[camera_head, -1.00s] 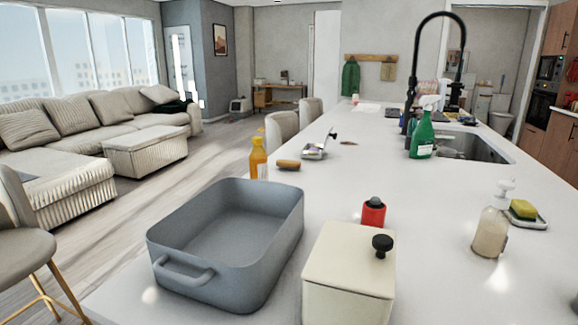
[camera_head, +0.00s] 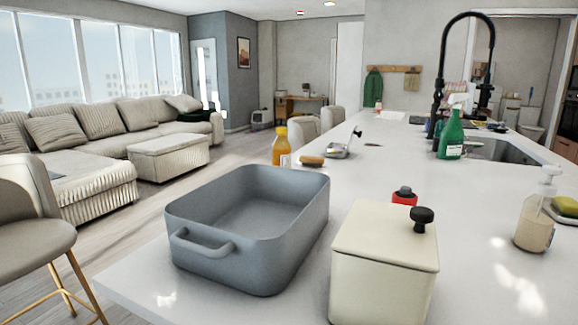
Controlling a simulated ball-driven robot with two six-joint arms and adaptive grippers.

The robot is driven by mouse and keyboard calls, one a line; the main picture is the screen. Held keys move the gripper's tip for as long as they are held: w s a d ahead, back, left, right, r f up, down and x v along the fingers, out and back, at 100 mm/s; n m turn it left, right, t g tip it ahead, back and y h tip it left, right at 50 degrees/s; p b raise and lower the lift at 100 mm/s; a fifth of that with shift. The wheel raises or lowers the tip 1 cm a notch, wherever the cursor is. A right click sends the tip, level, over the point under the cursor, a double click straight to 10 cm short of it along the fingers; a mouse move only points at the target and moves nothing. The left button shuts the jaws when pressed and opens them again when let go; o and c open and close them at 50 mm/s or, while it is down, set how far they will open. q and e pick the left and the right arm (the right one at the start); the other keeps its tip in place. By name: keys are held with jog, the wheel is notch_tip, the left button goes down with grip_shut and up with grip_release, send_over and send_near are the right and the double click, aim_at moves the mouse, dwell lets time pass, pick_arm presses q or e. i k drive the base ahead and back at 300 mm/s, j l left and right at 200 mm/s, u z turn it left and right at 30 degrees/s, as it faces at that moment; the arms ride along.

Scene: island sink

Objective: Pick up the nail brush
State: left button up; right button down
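A small brown, rounded object (camera_head: 312,160) that looks like the nail brush lies on the white island counter (camera_head: 464,245), beyond the grey basin. It is small in the picture, and its bristles cannot be made out. An orange bottle (camera_head: 281,148) stands just left of it, and a small metallic item (camera_head: 338,150) lies to its right. Neither of my grippers shows in the view.
A grey basin (camera_head: 205,262) and a cream lidded box (camera_head: 385,270) stand at the near edge, with a red-and-black item (camera_head: 404,196) behind the box. A soap dispenser (camera_head: 536,215), green spray bottle (camera_head: 452,135) and black faucet (camera_head: 440,90) stand right. Mid-counter is clear.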

aim_at(306, 159)
jog(key=j+u, duration=0.6)
jog(key=u, duration=0.2)
jog(key=j+u, duration=0.3)
jog(key=u, duration=0.15)
jog(key=i+j+z, duration=0.1)
jog(key=i+j, duration=0.8)
jog(key=i, duration=0.15)
jog(key=i+z, duration=0.55)
jog(key=z, duration=0.15)
jog(key=i+j+z, duration=0.1)
jog(key=i+z, duration=0.25)
jog(key=i+l+z, duration=0.1)
jog(key=i+z, duration=0.15)
jog(key=z, duration=0.2)
jog(key=i+z, duration=0.2)
jog(key=z, duration=0.3)
jog(key=i+j+z, duration=0.15)
jog(key=z, duration=0.3)
jog(key=i+j+z, duration=0.2)
jog(key=z, duration=0.25)
jog(key=i+j+z, duration=0.3)
jog(key=z, duration=0.2)
